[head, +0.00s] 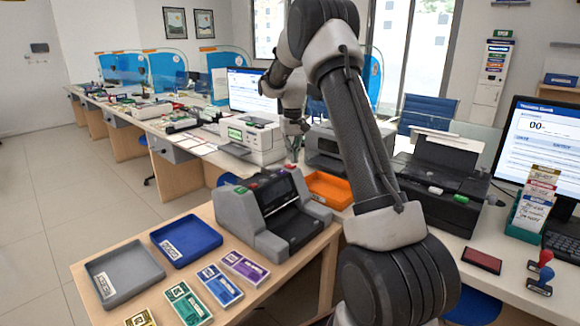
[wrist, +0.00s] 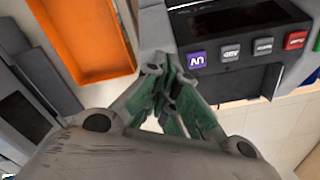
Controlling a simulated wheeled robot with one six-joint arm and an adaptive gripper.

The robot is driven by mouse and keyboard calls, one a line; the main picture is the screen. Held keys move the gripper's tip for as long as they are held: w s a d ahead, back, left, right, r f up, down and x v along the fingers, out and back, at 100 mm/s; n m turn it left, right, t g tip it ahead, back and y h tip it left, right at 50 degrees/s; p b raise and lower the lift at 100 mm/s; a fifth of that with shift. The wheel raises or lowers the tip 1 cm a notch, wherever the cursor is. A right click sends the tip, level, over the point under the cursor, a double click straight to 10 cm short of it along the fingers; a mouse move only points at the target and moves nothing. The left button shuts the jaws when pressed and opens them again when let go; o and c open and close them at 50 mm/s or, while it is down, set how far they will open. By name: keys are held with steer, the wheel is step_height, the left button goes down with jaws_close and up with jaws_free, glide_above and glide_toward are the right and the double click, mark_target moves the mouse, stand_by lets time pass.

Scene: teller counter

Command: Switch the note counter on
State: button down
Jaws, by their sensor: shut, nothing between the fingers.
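The note counter (head: 262,222) is a grey machine with a dark sloped front on the near wooden table in the head view. In the wrist view the note counter (wrist: 160,28) shows at the top right, with a dark panel (wrist: 235,22). Along its edge are a purple button (wrist: 196,60), two grey buttons (wrist: 231,52), a red button (wrist: 295,40) and a green button (wrist: 317,42) cut by the frame edge. My gripper (wrist: 163,78) is shut and empty, with green-grey fingers close to the purple end of the row. In the head view my gripper (head: 294,150) hangs behind the note counter.
An orange tray (head: 345,189) lies beside the note counter; it also fills the left of the wrist view (wrist: 85,73). Printers (head: 258,145) stand along the counter behind. Grey (head: 124,272) and blue (head: 187,240) trays and banknote bundles lie in front.

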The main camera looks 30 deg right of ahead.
mark_target(293, 166)
steer(key=shift+f, duration=1.2)
stand_by(0.8)
steer(key=shift+r, duration=3.5)
